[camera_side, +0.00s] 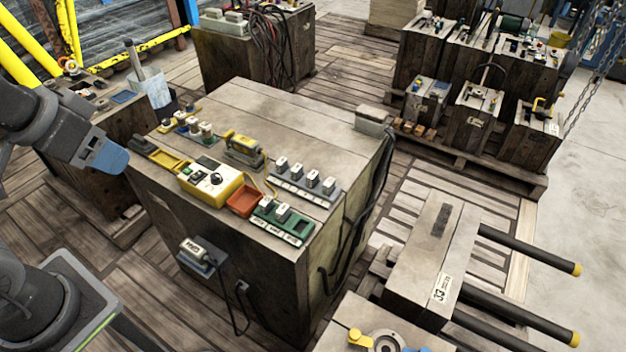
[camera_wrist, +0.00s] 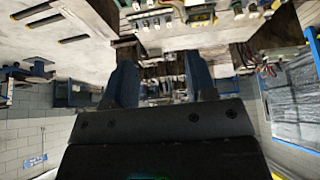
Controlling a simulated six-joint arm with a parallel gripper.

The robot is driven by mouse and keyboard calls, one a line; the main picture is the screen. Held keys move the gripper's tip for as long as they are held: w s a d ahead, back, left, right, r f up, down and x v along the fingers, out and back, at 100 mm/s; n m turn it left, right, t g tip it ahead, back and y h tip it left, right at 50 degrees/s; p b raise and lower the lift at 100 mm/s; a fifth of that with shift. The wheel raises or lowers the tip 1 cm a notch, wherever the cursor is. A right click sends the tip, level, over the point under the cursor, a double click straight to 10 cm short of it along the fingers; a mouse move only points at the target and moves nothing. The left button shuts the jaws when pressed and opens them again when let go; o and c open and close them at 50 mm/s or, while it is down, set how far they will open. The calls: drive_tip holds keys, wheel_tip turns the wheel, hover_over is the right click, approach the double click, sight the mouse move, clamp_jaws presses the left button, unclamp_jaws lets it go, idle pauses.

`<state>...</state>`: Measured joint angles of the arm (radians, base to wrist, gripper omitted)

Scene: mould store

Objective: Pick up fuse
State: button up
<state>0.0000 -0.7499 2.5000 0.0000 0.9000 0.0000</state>
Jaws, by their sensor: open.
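Several small white blocks that look like fuses (camera_side: 312,178) stand in a row on a grey holder (camera_side: 290,188) on top of a wooden block. More white blocks (camera_side: 283,212) sit at a green holder (camera_side: 296,228) in front of it. I cannot tell which one is the task's fuse. My gripper (camera_side: 108,158) is at the left, above and clear of the wooden block's left side. In the wrist view its two blue fingers (camera_wrist: 162,82) stand apart with nothing held between them. There the row of small parts (camera_wrist: 150,22) lies near the top edge, beyond the fingers.
The wooden block (camera_side: 290,100) also bears a yellow box with a dial (camera_side: 210,183), an orange tray (camera_side: 243,201) and a yellow tray (camera_side: 165,158). A dark cable (camera_side: 345,235) hangs down its right side. Its back top is mostly clear. Another block with black rods (camera_side: 525,250) stands right.

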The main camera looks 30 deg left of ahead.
drive_tip(key=g, duration=0.4)
hover_over(313, 175)
wheel_tip(313, 175, down, 27)
drive_tip(key=shift+s+a+f, duration=0.1)
drive_tip(key=shift+f, duration=2.8)
